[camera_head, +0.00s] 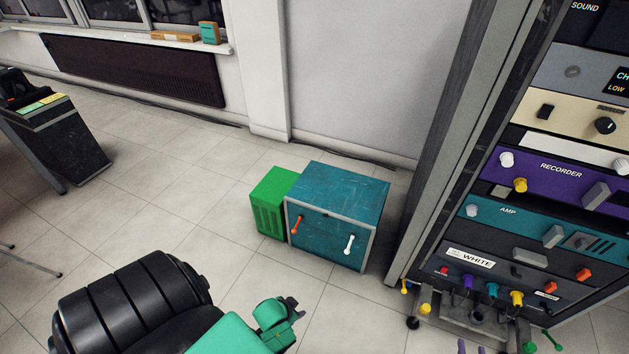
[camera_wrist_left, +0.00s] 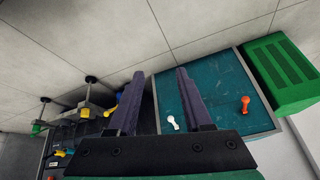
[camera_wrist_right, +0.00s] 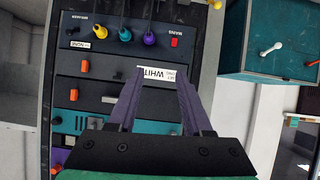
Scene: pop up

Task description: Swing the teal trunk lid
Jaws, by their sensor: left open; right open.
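The teal trunk (camera_head: 343,190) stands on the floor against the back wall, its top flat and closed. Its front has an orange handle (camera_head: 297,225) at left and a white handle (camera_head: 349,244) at right. In the left wrist view the trunk front (camera_wrist_left: 212,95) appears upside down beyond the fingers, with the white handle (camera_wrist_left: 173,122) near them but apart. My left gripper (camera_wrist_left: 160,75) is open and empty, in front of the trunk. My right gripper (camera_wrist_right: 158,75) is open and empty, facing the equipment rack; the trunk (camera_wrist_right: 275,40) shows at its upper right.
A green box (camera_head: 268,203) stands close against the trunk's left side. The tall equipment rack (camera_head: 520,215) with knobs and cables stands to the right. A dark bin (camera_head: 65,145) and a radiator (camera_head: 135,70) are at left.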

